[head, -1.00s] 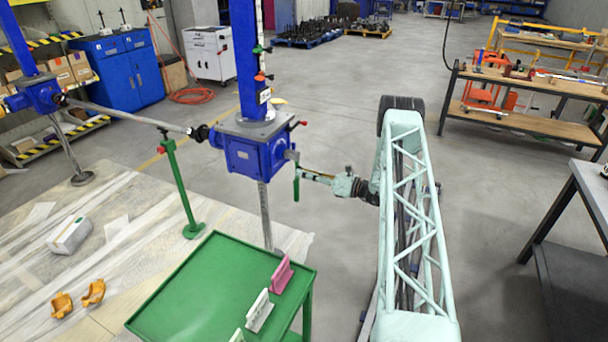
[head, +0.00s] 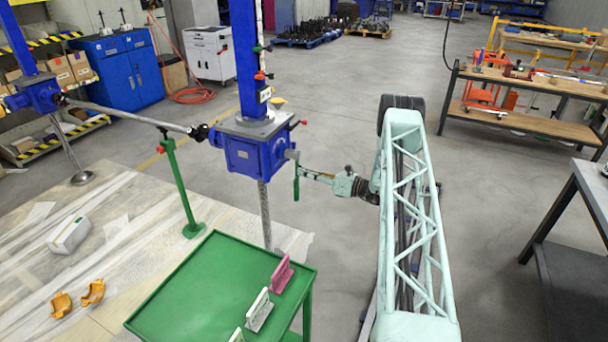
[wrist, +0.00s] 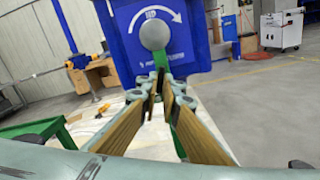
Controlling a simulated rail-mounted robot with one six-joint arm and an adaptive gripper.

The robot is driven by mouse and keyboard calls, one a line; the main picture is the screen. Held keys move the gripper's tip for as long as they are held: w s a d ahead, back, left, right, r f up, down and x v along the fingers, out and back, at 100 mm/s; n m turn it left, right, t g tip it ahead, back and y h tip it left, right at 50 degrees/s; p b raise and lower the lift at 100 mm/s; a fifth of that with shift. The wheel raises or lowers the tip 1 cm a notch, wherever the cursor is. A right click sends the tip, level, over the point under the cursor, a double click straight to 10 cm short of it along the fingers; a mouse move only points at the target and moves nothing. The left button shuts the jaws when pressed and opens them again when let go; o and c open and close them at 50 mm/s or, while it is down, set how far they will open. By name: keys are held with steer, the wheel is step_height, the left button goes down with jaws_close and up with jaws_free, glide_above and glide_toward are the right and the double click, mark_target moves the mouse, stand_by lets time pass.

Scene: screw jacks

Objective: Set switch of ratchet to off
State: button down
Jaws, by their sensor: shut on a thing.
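The ratchet (head: 296,187) has a green handle that hangs down from a grey shaft end on the right side of the blue screw jack gearbox (head: 245,155). In the wrist view the ratchet's round grey head (wrist: 153,36) covers part of the gearbox's blue face (wrist: 120,30), and its green handle (wrist: 186,128) shows below, between my fingers. My gripper (head: 302,174) reaches in from the right. In the wrist view my gripper (wrist: 163,84) has its tips closed together on the ratchet just below its head. The ratchet's switch is too small or hidden to make out.
A green table (head: 180,300) with pink and white holders stands in front of the gearbox. A green post (head: 180,190) supports the long shaft at the left. The floor (head: 335,235) between the gearbox and my arm is clear.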

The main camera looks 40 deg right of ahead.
steer(key=shift+w+d+n+b, duration=0.15)
steer(key=shift+d+n+b, duration=0.15)
steer(key=shift+n+b, duration=1.1)
steer(key=shift+w+d+n+b, duration=0.1)
steer(key=shift+d+n+b, duration=0.2)
steer(key=shift+n+b, duration=1.05)
steer(key=shift+w+d+n+b, duration=0.25)
steer(key=shift+n+b, duration=0.55)
steer(key=shift+n, duration=1.15)
steer(key=shift+s, duration=0.1)
steer(key=c, duration=2.9)
jaws_free()
steer(key=shift+o, duration=0.2)
steer(key=shift+s+d, duration=0.1)
steer(key=shift+s, duration=0.05)
steer(key=v, duration=1.1)
steer(key=shift+s, duration=0.3)
steer(key=shift+d+r, duration=0.1)
steer(key=shift+d, duration=0.05)
